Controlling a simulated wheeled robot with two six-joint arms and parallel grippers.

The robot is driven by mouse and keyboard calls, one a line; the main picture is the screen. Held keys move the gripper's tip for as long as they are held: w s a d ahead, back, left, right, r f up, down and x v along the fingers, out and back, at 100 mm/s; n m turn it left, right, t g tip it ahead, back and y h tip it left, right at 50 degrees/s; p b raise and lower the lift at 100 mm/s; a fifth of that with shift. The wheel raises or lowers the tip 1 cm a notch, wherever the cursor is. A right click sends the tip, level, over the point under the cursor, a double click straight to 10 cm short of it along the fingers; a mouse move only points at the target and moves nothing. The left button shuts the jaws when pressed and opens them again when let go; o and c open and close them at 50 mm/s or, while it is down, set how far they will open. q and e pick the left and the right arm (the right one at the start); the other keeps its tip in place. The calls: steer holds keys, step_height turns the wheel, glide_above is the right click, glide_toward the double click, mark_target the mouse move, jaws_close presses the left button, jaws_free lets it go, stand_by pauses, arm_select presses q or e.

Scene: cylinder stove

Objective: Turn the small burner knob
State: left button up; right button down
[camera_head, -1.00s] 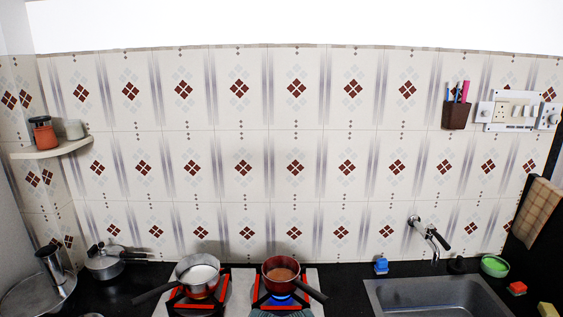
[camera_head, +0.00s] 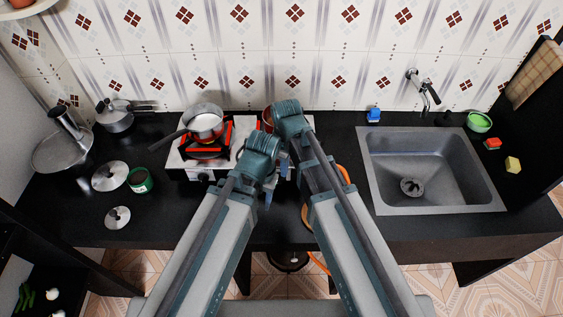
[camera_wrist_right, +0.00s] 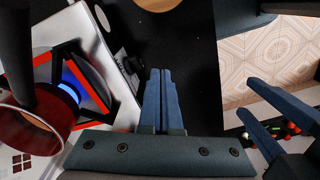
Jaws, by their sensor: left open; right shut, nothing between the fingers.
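The two-burner stove (camera_head: 174,163) stands on the black counter. One knob (camera_head: 203,178) shows on its front, below the left burner; my arms cover the right part of the front. In the right wrist view a dark knob (camera_wrist_right: 123,60) sits at the stove's front edge near the lit burner (camera_wrist_right: 72,85). I cannot tell which knob is the small burner's. My right gripper (camera_wrist_right: 162,95) is shut and empty, just beside the front edge and apart from the knob. My left gripper (camera_head: 268,195) is open and empty; its spread fingers (camera_wrist_right: 262,110) also show in the right wrist view.
A pot of white liquid (camera_head: 203,122) stands on the left burner. A red pan (camera_wrist_right: 30,125) is over the blue flame, mostly hidden in the head view. The sink (camera_head: 430,165) is at right. A green can (camera_head: 140,180) and lids (camera_head: 117,217) lie at left.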

arm_select(q)
step_height(320, 180, up, 3)
steer(key=shift+r+p, duration=0.1)
steer(key=shift+p, duration=0.85)
arm_select(e)
steer(key=w+a+r+n, duration=0.2)
steer(key=w+r+n, duration=0.1)
steer(key=w+n, duration=0.1)
steer(key=shift+w+n+y, duration=0.3)
steer(key=shift+w+n, duration=0.1)
steer(key=shift+w, duration=0.3)
steer(key=shift+a, duration=0.1)
steer(key=b, duration=1)
glide_above(281, 180)
steer(key=a, duration=0.2)
step_height(281, 180, down, 10)
steer(key=shift+d+r, duration=0.1)
steer(key=shift+d, duration=0.05)
steer(key=f+b, duration=0.1)
steer(key=d+f+b, duration=0.1)
steer(key=f+b, duration=0.1)
steer(key=shift+d, duration=0.2)
steer(key=shift+d+f, duration=0.25)
arm_select(q)
step_height(281, 180, down, 14)
steer(key=shift+r, duration=0.2)
